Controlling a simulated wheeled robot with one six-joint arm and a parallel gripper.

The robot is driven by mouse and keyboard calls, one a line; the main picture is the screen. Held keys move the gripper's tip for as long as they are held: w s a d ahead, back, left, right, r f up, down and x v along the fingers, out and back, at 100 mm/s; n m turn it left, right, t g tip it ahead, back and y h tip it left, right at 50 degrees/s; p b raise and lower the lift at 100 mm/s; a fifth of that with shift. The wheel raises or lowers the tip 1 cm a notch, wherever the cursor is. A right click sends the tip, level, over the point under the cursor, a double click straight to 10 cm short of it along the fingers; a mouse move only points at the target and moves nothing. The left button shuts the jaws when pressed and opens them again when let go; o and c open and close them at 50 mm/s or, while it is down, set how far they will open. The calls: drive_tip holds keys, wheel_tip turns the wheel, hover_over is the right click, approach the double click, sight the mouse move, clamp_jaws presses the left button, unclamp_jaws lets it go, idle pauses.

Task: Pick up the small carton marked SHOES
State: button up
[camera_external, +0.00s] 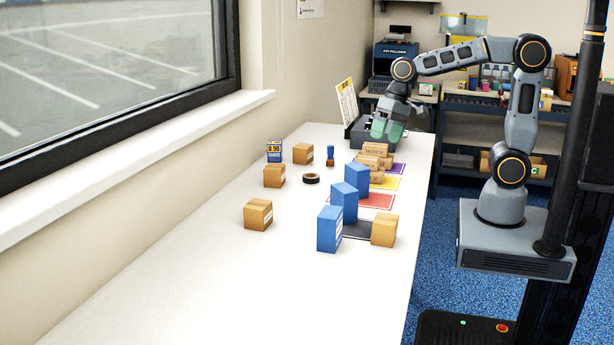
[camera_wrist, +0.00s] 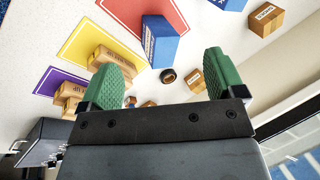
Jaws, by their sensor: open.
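Small brown cartons with printed labels stand on the white table; I cannot surely read which one says SHOES. Three are loose on the window side: a far one (camera_external: 303,154), a middle one (camera_external: 274,176) and a near one (camera_external: 258,215). Another carton (camera_external: 384,230) stands at the right by the dark mat. Several long cartons (camera_external: 374,160) lie near the far end on the yellow and purple mats. Labelled cartons also show in the wrist view (camera_wrist: 266,18) (camera_wrist: 196,80). My gripper (camera_external: 388,131) (camera_wrist: 162,72) is open and empty, with green fingers, above the table's far end.
Blue boxes (camera_external: 330,229) (camera_external: 344,203) (camera_external: 357,179) stand in a row beside coloured mats. A tape roll (camera_external: 311,178), a stamp (camera_external: 330,156) and a price sign (camera_external: 274,151) are near the loose cartons. A dark device (camera_external: 359,136) stands below my gripper. The near table is clear.

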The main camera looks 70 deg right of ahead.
sight(261, 212)
drive_tip(key=w+a+f+m+y+b, duration=0.1)
drive_tip(key=w+a+f+m+y, duration=0.2)
drive_tip(key=w, duration=0.6)
drive_tip(key=w+a+f+m+g+y+b, duration=0.1)
drive_tip(key=w+a+f+m+y, duration=0.2)
drive_tip(key=w, duration=0.6)
drive_tip(key=w+a+f+m+g+y+b, duration=0.1)
drive_tip(key=w+a+f+m+y, duration=0.3)
drive_tip(key=w, duration=0.5)
drive_tip(key=shift+a+f+m+b, duration=0.15)
drive_tip(key=shift+a+f+m, duration=0.2)
drive_tip(key=shift+m, duration=0.3)
drive_tip(key=shift+a+f+m+b, duration=0.2)
drive_tip(key=shift+f+m, duration=0.15)
drive_tip(key=shift+m, duration=0.3)
drive_tip(key=shift+w+a+f, duration=0.1)
drive_tip(key=shift+a+f, duration=0.05)
drive_tip(key=shift+f, duration=0.05)
drive_tip(key=x, duration=0.8)
drive_tip(key=shift+w+a, duration=0.1)
drive_tip(key=shift+a, duration=0.05)
drive_tip(key=shift+r+p+x, duration=0.2)
drive_tip(key=shift+p+x, duration=0.15)
drive_tip(key=shift+x, duration=2.45)
drive_tip(key=shift+w+a, duration=0.1)
drive_tip(key=shift+c, duration=0.3)
drive_tip(key=c, duration=0.9)
drive_tip(key=shift+c, duration=0.3)
